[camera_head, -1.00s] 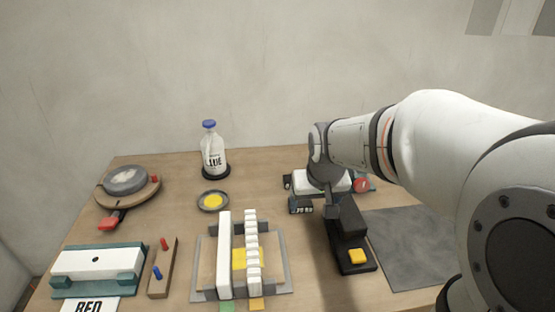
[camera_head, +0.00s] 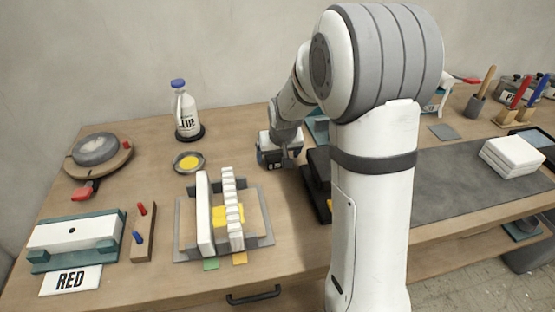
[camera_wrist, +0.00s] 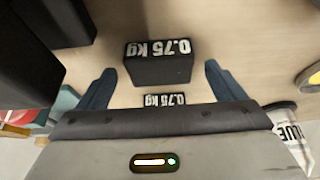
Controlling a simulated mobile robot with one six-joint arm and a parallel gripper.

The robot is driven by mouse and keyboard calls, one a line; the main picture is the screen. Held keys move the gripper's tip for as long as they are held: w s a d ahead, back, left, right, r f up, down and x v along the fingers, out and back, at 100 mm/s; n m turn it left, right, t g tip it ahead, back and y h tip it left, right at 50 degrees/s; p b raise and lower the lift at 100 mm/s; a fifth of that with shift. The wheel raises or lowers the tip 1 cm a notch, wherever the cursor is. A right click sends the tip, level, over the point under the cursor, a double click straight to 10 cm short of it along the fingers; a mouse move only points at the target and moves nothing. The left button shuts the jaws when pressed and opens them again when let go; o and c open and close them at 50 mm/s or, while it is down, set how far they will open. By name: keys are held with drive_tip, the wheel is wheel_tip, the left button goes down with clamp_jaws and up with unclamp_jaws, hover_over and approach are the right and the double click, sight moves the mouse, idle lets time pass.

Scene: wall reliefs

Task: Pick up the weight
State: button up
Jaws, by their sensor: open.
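My gripper (camera_wrist: 160,78) is open, with one blue-grey finger on each side of the weight and a visible gap on both sides. No contact shows. In the head view my gripper (camera_head: 279,150) is low over the table, right of the yellow dish.
A black device (camera_head: 318,187) stands close to the right of my gripper, partly behind my arm. A bottle (camera_head: 186,112) and a yellow dish (camera_head: 189,162) are to the left. A white-and-yellow fixture (camera_head: 222,215) stands front left. Bare table lies between fixture and device.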

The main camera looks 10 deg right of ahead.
drive_tip(key=shift+f, duration=0.2)
drive_tip(key=shift+c, duration=0.4)
drive_tip(key=c, duration=1.5)
drive_tip(key=shift+w+r, duration=0.1)
drive_tip(key=shift+c, duration=0.3)
